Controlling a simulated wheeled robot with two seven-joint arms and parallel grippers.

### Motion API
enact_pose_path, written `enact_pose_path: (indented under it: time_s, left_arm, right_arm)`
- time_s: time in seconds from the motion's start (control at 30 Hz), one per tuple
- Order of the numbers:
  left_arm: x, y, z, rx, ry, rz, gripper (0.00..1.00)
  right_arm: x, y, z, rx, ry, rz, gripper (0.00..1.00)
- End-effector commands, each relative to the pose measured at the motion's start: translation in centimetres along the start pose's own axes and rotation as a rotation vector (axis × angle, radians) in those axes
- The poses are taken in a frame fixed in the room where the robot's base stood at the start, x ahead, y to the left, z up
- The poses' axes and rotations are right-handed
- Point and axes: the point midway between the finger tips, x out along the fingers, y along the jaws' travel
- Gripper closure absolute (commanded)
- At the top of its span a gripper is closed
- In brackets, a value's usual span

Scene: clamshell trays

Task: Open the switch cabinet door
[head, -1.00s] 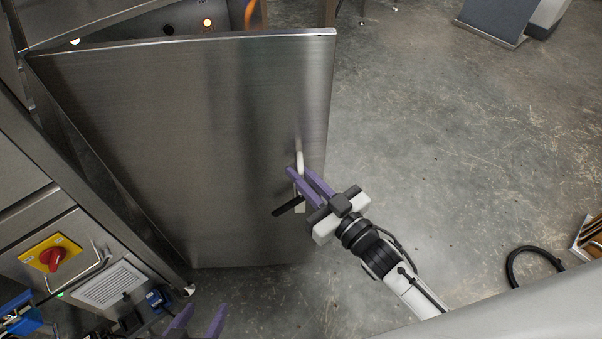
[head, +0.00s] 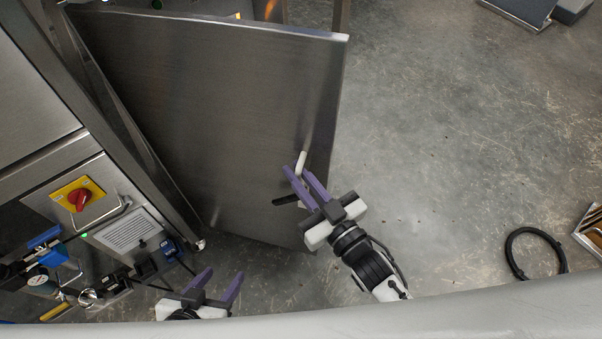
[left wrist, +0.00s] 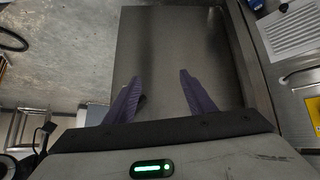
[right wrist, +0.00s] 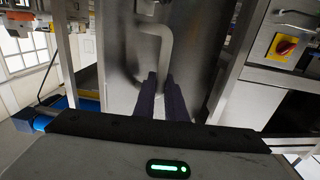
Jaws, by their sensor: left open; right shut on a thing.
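The switch cabinet door (head: 215,110) is a large steel panel that stands swung out from the cabinet at the left in the head view. A pale bar handle (head: 302,163) sits near its free edge; in the right wrist view the handle (right wrist: 166,42) rises as a bent bar ahead of the fingers. My right gripper (head: 302,180) is shut on the door handle. My left gripper (head: 220,283) is open and empty, low in front of the cabinet. In the left wrist view the door (left wrist: 165,55) lies beyond its spread fingers.
A red rotary switch on a yellow plate (head: 78,194) and a vent grille (head: 127,230) are on the cabinet front. Blue fittings (head: 45,245) stick out at the lower left. A black cable loop (head: 536,252) lies on the floor at the right.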

Motion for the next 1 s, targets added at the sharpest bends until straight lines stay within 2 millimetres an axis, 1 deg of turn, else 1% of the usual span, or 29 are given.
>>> enact_pose_path:
  time_s: [0.07, 0.1, 0.2, 0.37, 0.47, 0.57, 0.8, 0.9, 1.0]
  left_arm:
    - [0.2, -0.1, -0.8, 0.003, 0.015, -0.002, 0.50]
    - [0.2, -0.2, -1.1, 0.004, 0.021, -0.002, 0.50]
    - [0.3, -0.2, -1.4, 0.005, 0.026, -0.003, 0.50]
    - [0.3, -0.2, -1.4, 0.005, 0.026, -0.003, 0.50]
    - [0.2, -0.2, -1.3, 0.004, 0.024, -0.003, 0.50]
    - [0.1, -0.2, -1.2, 0.003, 0.021, -0.003, 0.50]
    - [-0.1, -0.1, -1.1, 0.001, 0.017, -0.002, 0.50]
    - [-0.1, -0.1, -1.0, 0.000, 0.017, -0.002, 0.50]
    - [-0.1, -0.1, -1.0, -0.001, 0.017, -0.002, 0.50]
  right_arm:
    - [0.0, 0.0, 0.1, 0.000, -0.001, 0.000, 1.00]
    - [0.0, 0.0, 0.1, 0.000, -0.001, 0.000, 0.83]
    - [0.0, 0.0, 0.1, 0.001, -0.001, 0.000, 0.82]
    - [0.0, 0.0, 0.0, 0.001, -0.001, 0.000, 0.82]
    - [-0.4, 0.0, 0.1, 0.001, -0.001, 0.000, 0.82]
    - [-1.6, 0.0, 0.1, 0.001, -0.004, 0.000, 0.82]
    - [-6.4, 0.0, 0.1, 0.001, -0.005, -0.001, 0.82]
    - [-8.1, 0.0, 0.1, 0.001, -0.004, 0.000, 0.82]
    - [-9.4, 0.0, 0.1, 0.002, -0.004, 0.000, 0.82]
